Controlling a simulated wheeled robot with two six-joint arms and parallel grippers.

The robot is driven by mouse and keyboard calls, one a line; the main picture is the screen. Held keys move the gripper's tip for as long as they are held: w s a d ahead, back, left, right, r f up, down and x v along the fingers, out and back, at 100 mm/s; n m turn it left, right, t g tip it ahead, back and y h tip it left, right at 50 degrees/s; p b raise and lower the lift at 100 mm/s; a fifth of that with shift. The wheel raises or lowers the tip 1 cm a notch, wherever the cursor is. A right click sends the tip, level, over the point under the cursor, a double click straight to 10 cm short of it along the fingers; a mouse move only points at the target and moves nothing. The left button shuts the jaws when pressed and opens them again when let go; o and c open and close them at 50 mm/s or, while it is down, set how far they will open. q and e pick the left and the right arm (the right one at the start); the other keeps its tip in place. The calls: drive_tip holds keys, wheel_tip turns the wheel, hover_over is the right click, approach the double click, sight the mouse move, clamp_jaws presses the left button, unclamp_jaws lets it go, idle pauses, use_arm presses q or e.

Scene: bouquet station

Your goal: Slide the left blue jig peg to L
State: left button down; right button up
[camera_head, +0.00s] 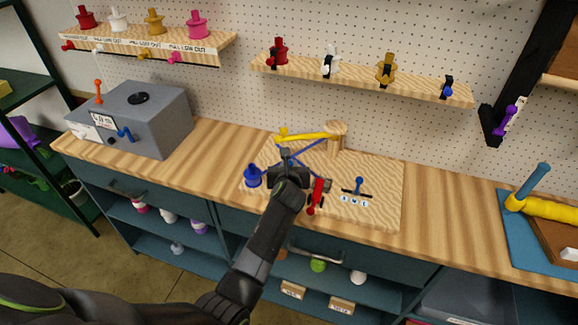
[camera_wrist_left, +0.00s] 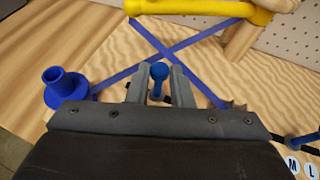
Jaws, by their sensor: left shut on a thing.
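My left gripper (camera_head: 286,165) is over the wooden jig board (camera_head: 383,205) on the counter. In the left wrist view its two fingers stand on either side of the left blue jig peg (camera_wrist_left: 158,74), and it is shut on the peg. The peg's round blue head shows between the fingers; its slot and labels are hidden by the gripper. The other blue peg (camera_head: 359,184) stands in a dark slot to the right, with S, M and L labels below it. That right peg also shows at the edge of the left wrist view (camera_wrist_left: 300,141).
A blue flanged cup (camera_head: 253,177) stands left of the gripper. A yellow bar (camera_head: 303,135) on a wooden post (camera_head: 337,138) and crossed blue strips (camera_wrist_left: 160,52) lie behind. A red lever (camera_head: 318,194) is close on the right. A grey box (camera_head: 150,115) stands farther left.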

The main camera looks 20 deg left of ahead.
use_arm(q)
drive_tip(key=shift+a+r+p, duration=0.2)
drive_tip(key=shift+a+p, duration=0.5)
drive_tip(key=shift+p, duration=0.1)
drive_tip(key=shift+a+p, duration=0.65)
drive_tip(key=shift+a, duration=0.25)
drive_tip(key=shift+a+f, duration=0.1)
drive_tip(key=shift+f, duration=0.05)
drive_tip(key=shift+w, duration=0.1)
drive_tip(key=c, duration=1.7)
unclamp_jaws()
drive_tip(key=shift+c, duration=0.2)
drive_tip(key=o, duration=0.5)
drive_tip(key=shift+a+f, duration=0.1)
drive_tip(key=shift+a, duration=0.05)
drive_tip(key=shift+c, duration=0.2)
